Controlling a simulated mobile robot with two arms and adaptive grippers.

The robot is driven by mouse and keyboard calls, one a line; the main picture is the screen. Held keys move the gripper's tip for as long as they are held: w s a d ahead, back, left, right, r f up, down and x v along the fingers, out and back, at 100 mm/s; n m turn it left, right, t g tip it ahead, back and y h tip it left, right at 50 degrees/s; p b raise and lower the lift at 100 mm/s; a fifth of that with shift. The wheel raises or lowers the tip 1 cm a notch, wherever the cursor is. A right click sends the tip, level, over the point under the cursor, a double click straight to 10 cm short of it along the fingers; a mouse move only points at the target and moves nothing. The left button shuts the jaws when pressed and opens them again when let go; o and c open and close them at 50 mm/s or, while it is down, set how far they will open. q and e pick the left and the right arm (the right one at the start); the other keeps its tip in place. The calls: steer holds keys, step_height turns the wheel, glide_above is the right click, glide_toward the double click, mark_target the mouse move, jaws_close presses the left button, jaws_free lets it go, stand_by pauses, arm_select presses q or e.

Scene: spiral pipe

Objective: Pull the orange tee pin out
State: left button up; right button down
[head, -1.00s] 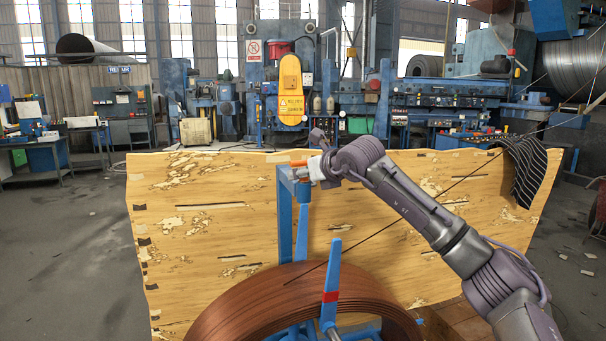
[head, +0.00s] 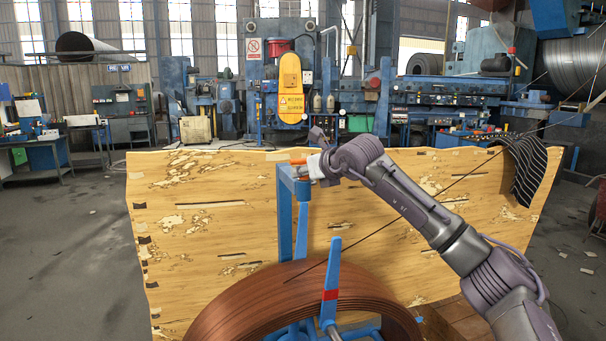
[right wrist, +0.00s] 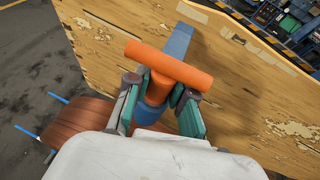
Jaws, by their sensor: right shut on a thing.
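The orange tee pin (right wrist: 168,64) shows large in the right wrist view, its crossbar lying across in front of the fingers and its stem running down between them. In the head view only a small orange part of the pin (head: 298,162) shows, at the top of the blue post (head: 285,215). My right gripper (right wrist: 158,98) is shut on the stem of the pin, one green-lined finger on each side. In the head view the right gripper (head: 312,168) is at the post's top, coming from the right. The stem's lower end is hidden. My left gripper is not in view.
A coil of brown pipe (head: 240,305) lies below the post, with a blue upright arm (head: 331,285) banded in red. A worn wooden board (head: 205,225) stands behind them. Machines and benches are farther back.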

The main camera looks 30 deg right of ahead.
steer(key=shift+r+p, duration=2.45)
steer(key=shift+r, duration=1.35)
steer(key=shift+f, duration=0.1)
